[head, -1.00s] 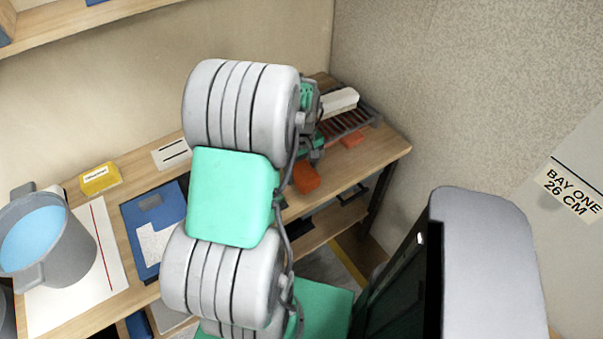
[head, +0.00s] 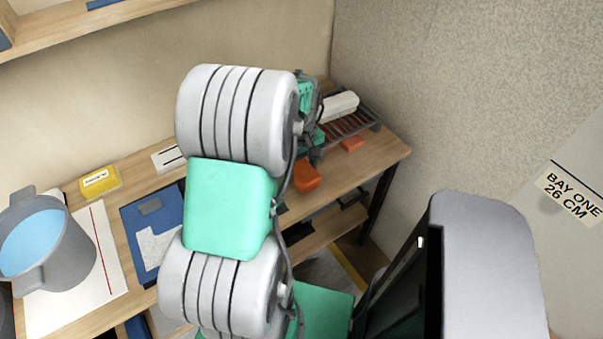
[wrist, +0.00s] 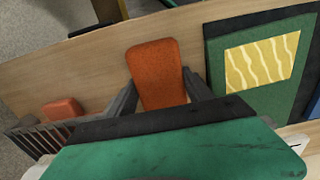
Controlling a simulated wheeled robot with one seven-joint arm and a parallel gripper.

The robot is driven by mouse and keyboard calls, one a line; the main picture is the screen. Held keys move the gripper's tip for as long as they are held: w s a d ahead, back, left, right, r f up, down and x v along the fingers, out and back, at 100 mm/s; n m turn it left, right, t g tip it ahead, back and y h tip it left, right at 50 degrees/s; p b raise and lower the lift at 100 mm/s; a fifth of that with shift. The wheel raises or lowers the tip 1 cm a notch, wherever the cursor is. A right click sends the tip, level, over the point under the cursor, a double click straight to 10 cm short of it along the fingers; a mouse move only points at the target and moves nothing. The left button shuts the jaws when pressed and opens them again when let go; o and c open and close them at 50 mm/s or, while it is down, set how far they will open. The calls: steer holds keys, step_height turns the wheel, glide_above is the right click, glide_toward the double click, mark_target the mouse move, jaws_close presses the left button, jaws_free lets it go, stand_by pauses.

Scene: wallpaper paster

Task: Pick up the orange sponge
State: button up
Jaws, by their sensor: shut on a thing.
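The orange sponge (head: 307,176) is near the front edge of the workbench, toward its right end, in the head view. In the wrist view the sponge (wrist: 158,70) stands out between the two dark fingers of my gripper (wrist: 160,82). The gripper is shut on it, with a finger at each side. The sponge's near end is hidden behind the green and black gripper body. Whether it touches the bench is hard to tell. In the head view my arm hides most of the gripper.
A smaller orange-red block (head: 352,143) lies beside a slatted rack (head: 345,125) holding a white item. A grey pot (head: 62,262), a yellow box (head: 100,181) and a blue board (head: 138,222) are further left. A yellow patterned sheet (wrist: 262,63) lies right in the wrist view.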

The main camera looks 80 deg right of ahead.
steer(key=a+r, duration=0.1)
steer(key=r, duration=0.1)
steer(key=a+r, duration=0.2)
steer(key=s+a+r, duration=0.1)
steer(key=r, duration=0.2)
steer(key=shift+a, duration=0.25)
steer(key=s+a+r+b, duration=0.1)
steer(key=a+r, duration=0.3)
steer(key=a, duration=0.5)
steer(key=shift+s, duration=0.5)
